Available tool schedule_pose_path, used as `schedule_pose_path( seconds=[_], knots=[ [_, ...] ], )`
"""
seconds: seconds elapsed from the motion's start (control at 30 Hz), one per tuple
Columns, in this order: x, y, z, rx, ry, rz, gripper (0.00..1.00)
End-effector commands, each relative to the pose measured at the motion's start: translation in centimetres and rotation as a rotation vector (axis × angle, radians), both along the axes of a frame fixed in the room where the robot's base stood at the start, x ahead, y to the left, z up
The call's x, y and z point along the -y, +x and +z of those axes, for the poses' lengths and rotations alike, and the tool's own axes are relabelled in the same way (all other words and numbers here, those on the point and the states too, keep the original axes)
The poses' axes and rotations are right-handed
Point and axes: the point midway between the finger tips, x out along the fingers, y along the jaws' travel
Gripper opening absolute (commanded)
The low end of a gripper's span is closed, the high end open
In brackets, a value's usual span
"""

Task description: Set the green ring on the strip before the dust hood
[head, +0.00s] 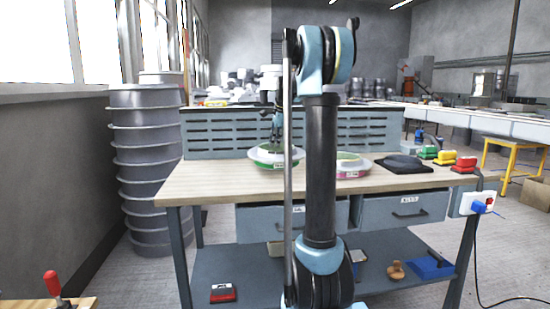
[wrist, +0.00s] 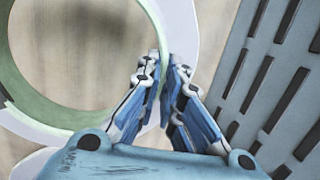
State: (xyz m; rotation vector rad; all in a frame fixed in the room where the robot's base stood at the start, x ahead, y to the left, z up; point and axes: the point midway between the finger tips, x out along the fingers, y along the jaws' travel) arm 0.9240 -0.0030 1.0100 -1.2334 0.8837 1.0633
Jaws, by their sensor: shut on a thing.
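The green ring (head: 266,153), with a pale outer rim and a small label, is at the left-middle of the workbench. In the wrist view its green inner wall (wrist: 32,98) curves around bare wood. My gripper (head: 277,146) is shut on the ring's right-hand edge; the wrist view shows both blue-and-white fingers (wrist: 168,68) pinching its wall. I cannot tell whether the ring touches the bench. A dark domed thing on a black mat (head: 404,165) lies to the right; I cannot tell if it is the dust hood. No strip can be made out.
A second pale ring with a pink label (head: 352,170) lies right of the green one, partly behind my arm. A slotted blue-grey panel (head: 220,133) stands along the bench's back. Green, yellow and red blocks (head: 447,158) sit at the right end. The bench's left end is clear.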

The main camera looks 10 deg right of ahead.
Motion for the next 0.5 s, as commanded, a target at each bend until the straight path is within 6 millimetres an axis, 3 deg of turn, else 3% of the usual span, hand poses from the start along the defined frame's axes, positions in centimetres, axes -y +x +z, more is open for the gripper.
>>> schedule_pose_path(
  seconds=[0.27,0.5],
  knots=[
    [0.3,0.0,-1.9,0.000,0.000,-0.003,0.00],
    [0.5,0.0,-4.8,0.000,0.001,-0.005,0.00]
  ],
)
